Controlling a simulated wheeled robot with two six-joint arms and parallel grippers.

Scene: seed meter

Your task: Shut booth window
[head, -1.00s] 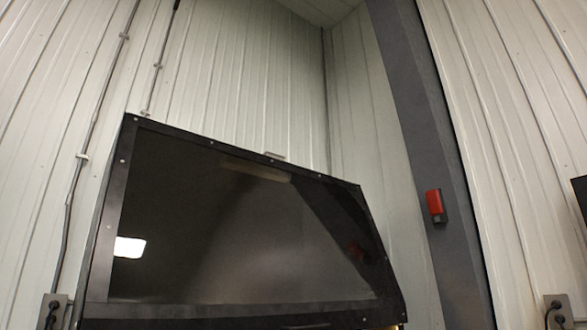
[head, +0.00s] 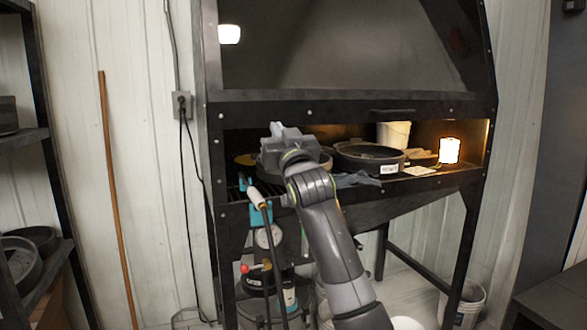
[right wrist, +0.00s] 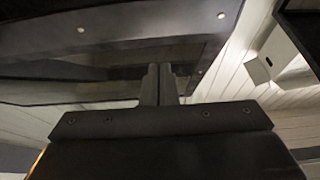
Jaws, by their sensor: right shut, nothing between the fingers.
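The booth window is a dark glass pane (head: 330,45) in a black bolted frame, with a small handle (head: 392,111) on its lower bar (head: 350,108). Below that bar the booth front is open and its lit inside shows. My right gripper (head: 285,132) is raised in front of the left part of this opening, just below the bar. In the right wrist view its fingers (right wrist: 160,85) are shut and empty, with a dark bolted frame (right wrist: 120,35) beyond them. I cannot tell whether they touch it. My left gripper is not in view.
A hose with a brass-coloured end (head: 257,198) and a gauge (head: 268,236) are at the front. Shelving (head: 35,135) stands left; a bucket (head: 466,300) is at lower right.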

